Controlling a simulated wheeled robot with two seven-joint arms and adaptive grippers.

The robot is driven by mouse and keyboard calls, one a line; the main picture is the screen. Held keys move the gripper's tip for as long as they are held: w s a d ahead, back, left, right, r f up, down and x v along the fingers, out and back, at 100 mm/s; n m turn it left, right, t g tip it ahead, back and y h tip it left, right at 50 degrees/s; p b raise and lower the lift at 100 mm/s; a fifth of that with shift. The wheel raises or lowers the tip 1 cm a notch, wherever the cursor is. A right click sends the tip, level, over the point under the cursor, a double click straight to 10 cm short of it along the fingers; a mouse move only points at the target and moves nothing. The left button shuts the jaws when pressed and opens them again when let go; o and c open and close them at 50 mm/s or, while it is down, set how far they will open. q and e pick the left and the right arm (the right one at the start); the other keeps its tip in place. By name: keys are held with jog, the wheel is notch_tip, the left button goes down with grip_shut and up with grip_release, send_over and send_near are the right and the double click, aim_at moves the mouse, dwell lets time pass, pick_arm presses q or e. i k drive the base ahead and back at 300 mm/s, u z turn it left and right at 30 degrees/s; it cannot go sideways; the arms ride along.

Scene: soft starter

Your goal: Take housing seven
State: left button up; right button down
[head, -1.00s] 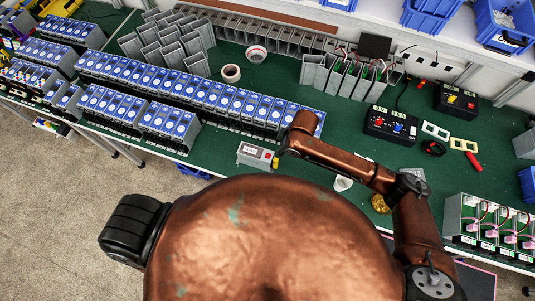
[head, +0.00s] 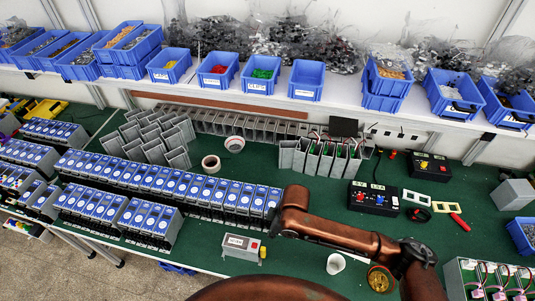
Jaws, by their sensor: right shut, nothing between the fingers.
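Plain grey housings (head: 150,140) stand loosely grouped on the green bench at back left. A long row of grey housings (head: 245,128) runs along the back edge. Grey housings with green boards and wires (head: 325,158) stand right of centre. I cannot read a number on any, so I cannot tell which is housing seven. My right gripper (head: 274,229) is shut and empty at the end of my copper-coloured arm, mostly hidden by it. It shows over the bench front, away from the grey housings. My left gripper is out of view.
Blue-faced units (head: 175,185) stand in long rows at left. Tape rolls (head: 211,164), black control boxes (head: 372,197) and a white cup (head: 335,264) are on the bench. Blue bins (head: 262,73) line the shelf.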

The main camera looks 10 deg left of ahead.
aim_at(233, 245)
jog(key=k, duration=1)
